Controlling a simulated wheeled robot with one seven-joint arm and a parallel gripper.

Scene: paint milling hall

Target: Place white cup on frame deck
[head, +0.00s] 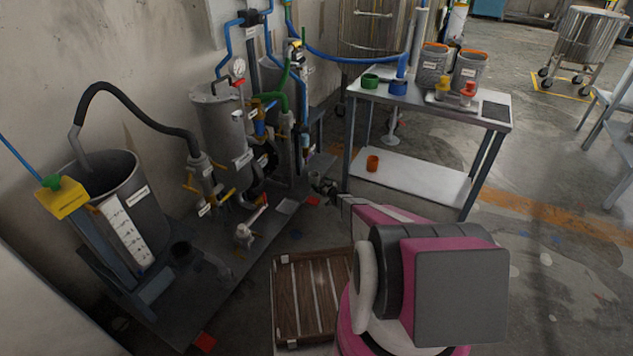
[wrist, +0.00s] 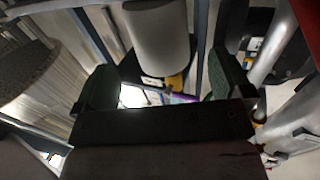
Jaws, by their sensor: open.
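My gripper (head: 327,188) reaches out from my pink and grey arm toward the far end of the dark frame deck (head: 228,262). In the wrist view its two dark fingers (wrist: 165,82) stand apart, with a gap between them. A smooth, pale grey-white cylinder (wrist: 155,38) shows at the top middle, beyond the gap; it may be the white cup, but I cannot tell for sure. A small pale shape (head: 315,177) is beside the gripper tip in the head view, too small to make out. The contact between cylinder and fingers is unclear.
The deck carries a grey bucket (head: 133,205), a tank (head: 218,118), valves and pipes. A wooden pallet (head: 312,290) lies in front.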

